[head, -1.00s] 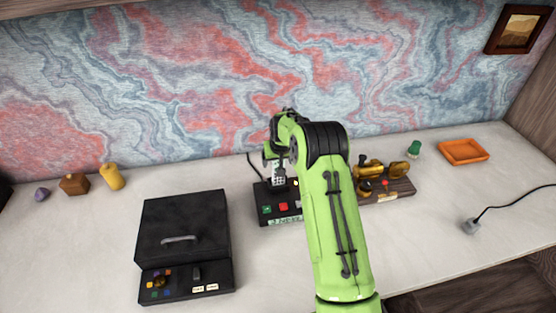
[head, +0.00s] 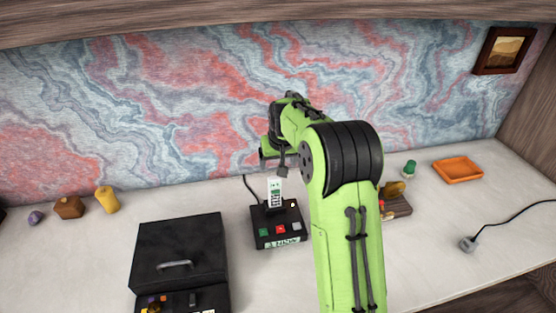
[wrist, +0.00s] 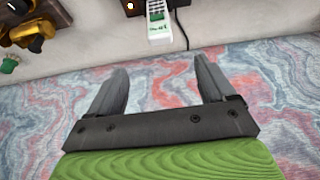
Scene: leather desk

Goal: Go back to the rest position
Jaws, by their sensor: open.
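My green arm rises in front of the desk in the head view. My gripper (wrist: 160,85) shows in the wrist view with its two grey fingers spread wide and nothing between them. In the head view the gripper (head: 281,172) is small and partly hidden, above a black box with buttons (head: 280,230). A white-and-green handheld piece (head: 275,191) stands upright on that box, apart from the fingers. In the wrist view the same piece (wrist: 160,28) lies beyond the fingertips.
A black case (head: 180,245) with a handle stands at left front. A wooden board with brass parts (head: 398,205) is partly behind my arm. An orange tray (head: 458,169) and a cable plug (head: 467,243) are at right. Wooden and yellow pieces (head: 106,199) stand at back left.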

